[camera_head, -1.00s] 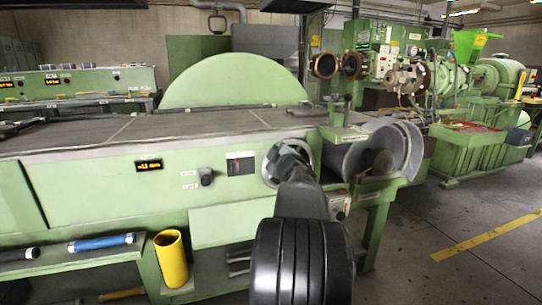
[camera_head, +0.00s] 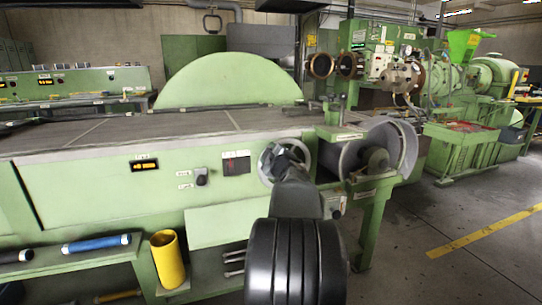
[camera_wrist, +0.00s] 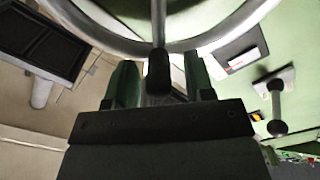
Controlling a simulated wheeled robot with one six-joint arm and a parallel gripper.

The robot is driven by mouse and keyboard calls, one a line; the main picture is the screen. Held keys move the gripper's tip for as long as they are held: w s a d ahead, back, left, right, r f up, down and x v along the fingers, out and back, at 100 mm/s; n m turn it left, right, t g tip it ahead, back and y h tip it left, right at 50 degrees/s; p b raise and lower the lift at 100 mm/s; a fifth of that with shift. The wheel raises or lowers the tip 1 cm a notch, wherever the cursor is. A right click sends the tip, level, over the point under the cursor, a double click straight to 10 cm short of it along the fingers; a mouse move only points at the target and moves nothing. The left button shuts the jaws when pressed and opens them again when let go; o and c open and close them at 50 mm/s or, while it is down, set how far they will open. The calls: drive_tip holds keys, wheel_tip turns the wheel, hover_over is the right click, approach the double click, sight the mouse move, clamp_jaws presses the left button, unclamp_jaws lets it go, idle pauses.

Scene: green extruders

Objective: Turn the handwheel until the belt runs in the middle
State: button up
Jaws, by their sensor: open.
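The handwheel (camera_head: 265,165) is a pale metal ring on the green machine's front, partly hidden behind my arm. My gripper (camera_head: 287,158) is at the wheel. In the wrist view the handwheel's rim (camera_wrist: 215,36) arcs across the top. A rod with a dark knob (camera_wrist: 158,72) comes down between the two green fingers of my gripper (camera_wrist: 161,84), which stand apart. Whether either finger touches it is unclear. The belt (camera_head: 120,133) is a dark flat surface along the machine top; its centring is hard to judge. An orange display (camera_head: 145,166) shows a blurred reading in mm.
A dark panel with a red mark (camera_head: 236,163) and a black knob (camera_head: 201,177) sit left of the wheel. A roller end (camera_head: 391,150) stands close on the right. A yellow tube (camera_head: 168,259) stands below. The floor at right is clear.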

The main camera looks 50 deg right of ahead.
drive_tip(key=p+v, duration=0.3)
drive_tip(key=v, duration=1.1)
drive_tip(key=shift+d+p, duration=0.1)
drive_tip(key=shift+p, duration=0.2)
